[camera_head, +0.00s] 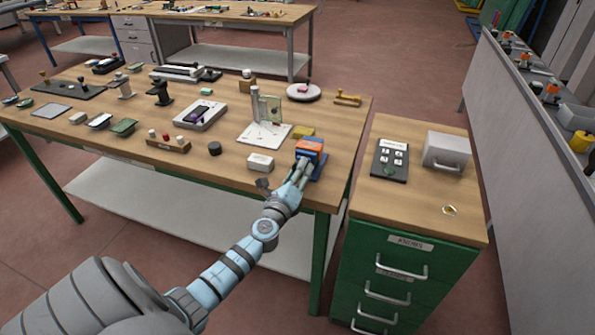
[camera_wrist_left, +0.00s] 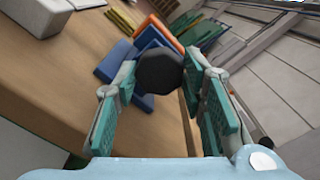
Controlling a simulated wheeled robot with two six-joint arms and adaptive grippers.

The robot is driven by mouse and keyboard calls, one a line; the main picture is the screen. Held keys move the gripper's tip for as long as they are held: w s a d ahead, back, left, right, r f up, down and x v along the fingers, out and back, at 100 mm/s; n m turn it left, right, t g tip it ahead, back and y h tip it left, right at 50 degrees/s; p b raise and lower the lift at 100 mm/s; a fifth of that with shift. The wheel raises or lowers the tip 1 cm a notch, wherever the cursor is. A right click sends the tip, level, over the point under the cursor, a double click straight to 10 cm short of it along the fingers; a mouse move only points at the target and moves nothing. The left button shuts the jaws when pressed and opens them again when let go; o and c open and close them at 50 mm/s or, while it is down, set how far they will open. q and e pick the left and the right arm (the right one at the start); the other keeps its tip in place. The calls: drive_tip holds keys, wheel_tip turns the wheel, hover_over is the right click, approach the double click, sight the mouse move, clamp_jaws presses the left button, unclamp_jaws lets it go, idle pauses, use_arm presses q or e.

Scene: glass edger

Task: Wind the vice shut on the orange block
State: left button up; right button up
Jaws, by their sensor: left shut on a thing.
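The blue vice (camera_head: 318,162) stands near the front right corner of the wooden bench, and its blue body also shows in the left wrist view (camera_wrist_left: 118,60). The orange block (camera_head: 309,144) sits at the top of the vice between its jaws; it shows as an orange strip in the left wrist view (camera_wrist_left: 163,34). My left gripper (camera_head: 302,167) is at the front of the vice. In the left wrist view its fingers (camera_wrist_left: 160,85) are shut on a dark round knob (camera_wrist_left: 160,71) in front of the vice. My right gripper is in neither view.
A white box (camera_head: 260,163) stands just left of the vice, and a yellow block (camera_head: 302,132) lies behind it. A green drawer cabinet (camera_head: 405,258) stands to the right, across a narrow gap. Several tools and fixtures cover the bench (camera_head: 232,183) further left.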

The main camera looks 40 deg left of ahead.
use_arm(q)
drive_tip(key=m, duration=0.5)
drive_tip(key=shift+f+p, duration=0.1)
drive_tip(key=shift+p, duration=0.3)
drive_tip(key=m, duration=0.5)
drive_tip(key=shift+s+p, duration=0.1)
drive_tip(key=shift+p, duration=0.3)
drive_tip(key=shift+m, duration=0.3)
drive_tip(key=shift+f, duration=0.1)
drive_tip(key=o, duration=1.1)
drive_tip(key=shift+o, duration=0.2)
drive_tip(key=v, duration=1.2)
